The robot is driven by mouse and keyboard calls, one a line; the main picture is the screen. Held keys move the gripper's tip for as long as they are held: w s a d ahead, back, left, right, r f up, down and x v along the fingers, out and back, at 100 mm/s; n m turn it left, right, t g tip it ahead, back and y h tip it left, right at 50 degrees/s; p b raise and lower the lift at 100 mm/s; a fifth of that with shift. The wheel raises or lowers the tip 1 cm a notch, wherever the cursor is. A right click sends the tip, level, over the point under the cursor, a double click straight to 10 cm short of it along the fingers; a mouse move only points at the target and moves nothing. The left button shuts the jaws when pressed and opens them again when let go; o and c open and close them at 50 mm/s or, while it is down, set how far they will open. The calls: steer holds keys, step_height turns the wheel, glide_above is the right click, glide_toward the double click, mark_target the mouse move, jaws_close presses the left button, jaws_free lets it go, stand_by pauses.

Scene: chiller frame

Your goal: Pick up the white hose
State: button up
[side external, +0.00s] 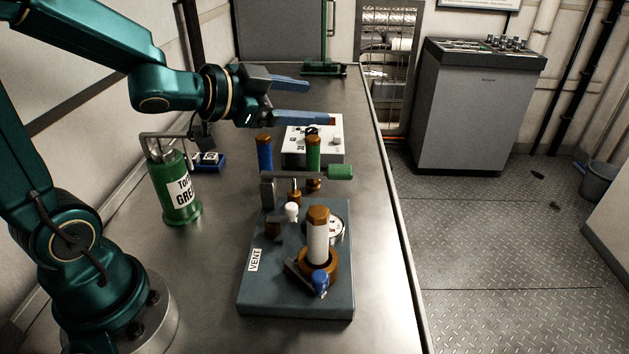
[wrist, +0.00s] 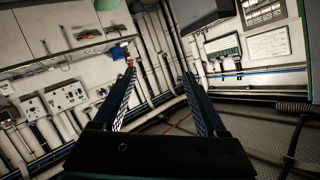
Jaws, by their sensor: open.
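The white hose (side external: 317,243) is a short upright white cylinder with a brown hex cap. Its lower end sits in a brown ring fitting (side external: 333,262) on the blue-grey block (side external: 262,290) marked VENT. My gripper (side external: 319,104) is open and empty, its two blue fingers pointing right, above and behind the white hose and well apart from it. In the wrist view my gripper (wrist: 158,72) has its fingers spread with nothing between them. The white hose does not show in that view.
A blue hose (side external: 265,154) and a green hose (side external: 313,153) stand behind the block, near a white box (side external: 334,133). A grey bar with a green handle (side external: 340,172) crosses behind the white hose. A green canister (side external: 178,190) stands left. The bench (side external: 383,250) is clear at right.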

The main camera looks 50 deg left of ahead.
steer(key=s+d+f+m+g+h, duration=0.1)
steer(key=s+d+f+m+h, duration=0.15)
steer(key=d+h, duration=0.45)
steer(key=r+m+g+h, duration=0.1)
steer(key=m+g+h, duration=0.2)
steer(key=h, duration=0.4)
glide_above(307, 218)
steer(key=a, duration=0.1)
steer(key=f, duration=0.8)
steer(key=shift+w+f, duration=0.15)
steer(key=shift+w, duration=0.05)
steer(key=shift+x, duration=2.5)
steer(key=shift+f, duration=0.1)
jaws_close()
